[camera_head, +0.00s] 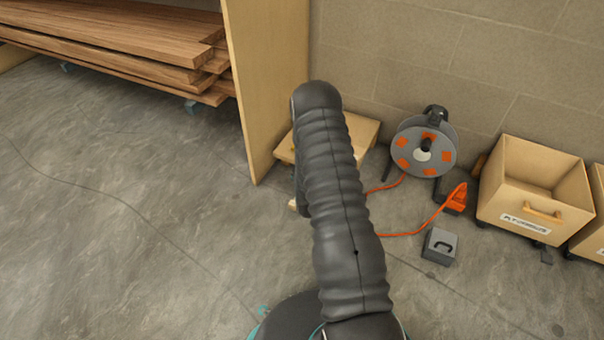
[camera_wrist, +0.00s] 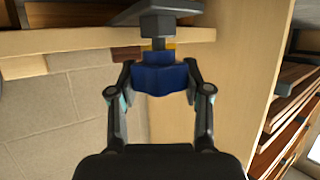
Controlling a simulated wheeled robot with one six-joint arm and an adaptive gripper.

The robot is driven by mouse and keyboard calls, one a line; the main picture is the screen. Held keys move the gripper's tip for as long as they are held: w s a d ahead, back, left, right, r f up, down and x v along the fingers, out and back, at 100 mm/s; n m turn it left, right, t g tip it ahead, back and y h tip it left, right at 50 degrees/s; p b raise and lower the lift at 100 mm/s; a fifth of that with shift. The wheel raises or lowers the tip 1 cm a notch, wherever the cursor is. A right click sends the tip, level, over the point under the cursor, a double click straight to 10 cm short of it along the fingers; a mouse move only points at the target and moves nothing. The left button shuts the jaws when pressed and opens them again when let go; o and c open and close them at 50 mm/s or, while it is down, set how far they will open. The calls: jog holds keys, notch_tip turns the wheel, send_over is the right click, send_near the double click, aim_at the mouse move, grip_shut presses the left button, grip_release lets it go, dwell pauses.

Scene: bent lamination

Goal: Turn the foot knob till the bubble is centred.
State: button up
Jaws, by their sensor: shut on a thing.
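A blue knob (camera_wrist: 160,82) sits between the two fingers of my gripper (camera_wrist: 160,70) in the wrist view, and the gripper is shut on it. A grey stem and dark grey block (camera_wrist: 157,27) adjoin the knob, below a grey plate (camera_wrist: 170,9) at the top of that view. In the head view my arm hides my gripper and the knob. No bubble or level vial can be made out in either view.
A low wooden stand (camera_head: 366,135) is partly behind my arm, beside a tall wooden panel (camera_head: 268,80). Planks (camera_head: 120,45) lie at the upper left. A cable reel (camera_head: 424,146), grey box (camera_head: 440,246) and wooden bin (camera_head: 535,180) stand right. Floor at left is clear.

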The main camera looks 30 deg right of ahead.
jog(key=shift+s+f, duration=0.15)
jog(key=shift+f, duration=0.15)
jog(key=o, duration=0.9)
jog(key=shift+o, duration=1.4)
jog(key=shift+r, duration=0.1)
jog(key=shift+r, duration=0.1)
jog(key=v, duration=1.2)
